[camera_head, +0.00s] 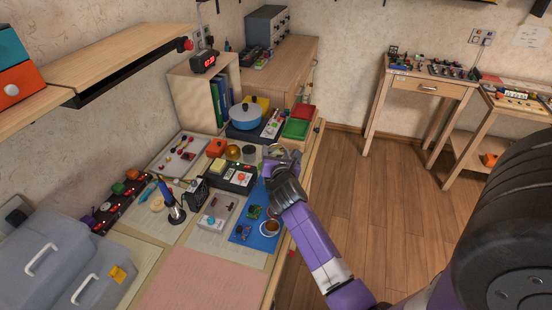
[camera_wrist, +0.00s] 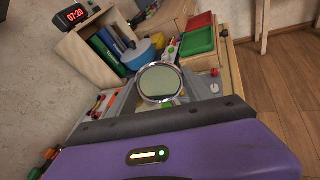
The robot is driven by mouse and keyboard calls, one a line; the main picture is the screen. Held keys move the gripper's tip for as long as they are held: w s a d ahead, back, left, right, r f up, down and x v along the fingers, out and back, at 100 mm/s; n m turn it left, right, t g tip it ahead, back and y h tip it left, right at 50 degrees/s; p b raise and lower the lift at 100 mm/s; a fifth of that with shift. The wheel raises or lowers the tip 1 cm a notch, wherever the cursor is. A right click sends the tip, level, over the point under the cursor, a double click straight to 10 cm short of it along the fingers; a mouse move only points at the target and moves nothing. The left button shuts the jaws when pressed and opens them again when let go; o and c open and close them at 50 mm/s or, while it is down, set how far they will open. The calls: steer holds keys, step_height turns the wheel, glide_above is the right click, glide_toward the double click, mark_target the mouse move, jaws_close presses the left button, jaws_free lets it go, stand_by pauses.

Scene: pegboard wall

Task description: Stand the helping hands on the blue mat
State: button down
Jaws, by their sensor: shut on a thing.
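The helping hands (camera_head: 276,151), with its round framed magnifying lens, is in my gripper (camera_head: 281,167). In the wrist view the helping hands' lens (camera_wrist: 160,83) stands up just beyond my gripper (camera_wrist: 160,117); the lower part is hidden. The gripper is shut on it, above the bench near its right edge. The blue mat (camera_head: 243,233) lies below and to the left of my forearm in the head view. A cup with dark contents (camera_head: 270,228) and a small green board (camera_head: 254,211) are on the mat. My arm covers part of the mat's right side.
A soldering station (camera_head: 230,176) and a grey tray (camera_head: 215,213) stand left of the mat. A blue pot (camera_head: 246,116) and green bin (camera_head: 296,129) are behind. A pink mat (camera_head: 205,278) lies clear in front.

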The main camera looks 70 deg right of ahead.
steer(key=shift+f, duration=0.8)
steer(key=shift+c, duration=2.2)
jaws_free()
steer(key=shift+f, duration=0.2)
steer(key=shift+a+r, duration=0.1)
